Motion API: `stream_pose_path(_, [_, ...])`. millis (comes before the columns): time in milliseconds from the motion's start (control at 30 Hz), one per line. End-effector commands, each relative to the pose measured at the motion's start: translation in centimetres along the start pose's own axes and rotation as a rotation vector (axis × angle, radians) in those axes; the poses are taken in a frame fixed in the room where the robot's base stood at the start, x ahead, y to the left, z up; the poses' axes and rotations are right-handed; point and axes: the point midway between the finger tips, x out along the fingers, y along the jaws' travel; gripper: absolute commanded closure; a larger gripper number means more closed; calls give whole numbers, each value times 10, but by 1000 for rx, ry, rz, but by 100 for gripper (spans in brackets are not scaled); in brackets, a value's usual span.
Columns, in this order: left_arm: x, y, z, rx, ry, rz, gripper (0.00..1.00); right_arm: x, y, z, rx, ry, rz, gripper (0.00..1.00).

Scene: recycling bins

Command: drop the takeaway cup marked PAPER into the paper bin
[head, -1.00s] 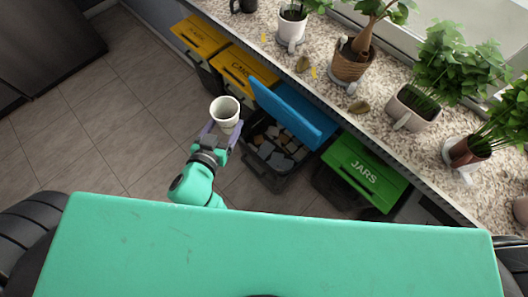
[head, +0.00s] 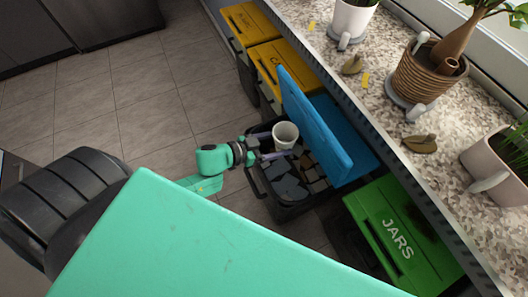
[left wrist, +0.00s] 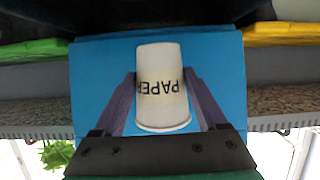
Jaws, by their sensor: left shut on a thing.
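The white takeaway cup (head: 285,135) is held by my left gripper (head: 268,145). In the left wrist view the cup (left wrist: 161,85) sits between the two purple fingers and shows the word PAPER upside down. In the head view the cup appears over the far left part of the open bin with the blue lid (head: 312,125). That bin's dark body (head: 300,207) holds grey and brown pieces. The blue lid (left wrist: 90,80) fills the background behind the cup in the left wrist view. My right gripper is not in view.
A green bin marked JARS (head: 395,235) stands to the right of the blue-lidded bin. Yellow-lidded bins (head: 278,62) stand beyond it. A speckled counter (head: 385,130) with potted plants runs along the right. Tiled floor (head: 130,105) is clear at left.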

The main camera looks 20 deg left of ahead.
Motion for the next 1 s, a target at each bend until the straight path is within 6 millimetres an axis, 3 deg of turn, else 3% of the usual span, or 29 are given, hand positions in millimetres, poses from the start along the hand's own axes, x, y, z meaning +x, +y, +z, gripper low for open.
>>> stream_pose_path(33, [5,0,13,0,0,0,74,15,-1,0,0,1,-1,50])
stream_pose_path(100, [6,0,16,0,0,0,74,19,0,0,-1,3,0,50])
stream_pose_path(367, [5,0,14,0,0,0,74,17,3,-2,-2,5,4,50])
stream_pose_path(400, [5,0,14,0,0,0,18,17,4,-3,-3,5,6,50])
stream_pose_path(467, [5,0,14,0,0,0,0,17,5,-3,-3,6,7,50])
stream_pose_path(767, [0,0,15,-2,-2,-1,0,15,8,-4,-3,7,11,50])
stream_pose_path(867, [-15,1,15,-2,-4,0,0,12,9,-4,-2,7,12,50])
stream_pose_path(1000, [-51,1,14,-4,-7,0,0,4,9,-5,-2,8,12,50])
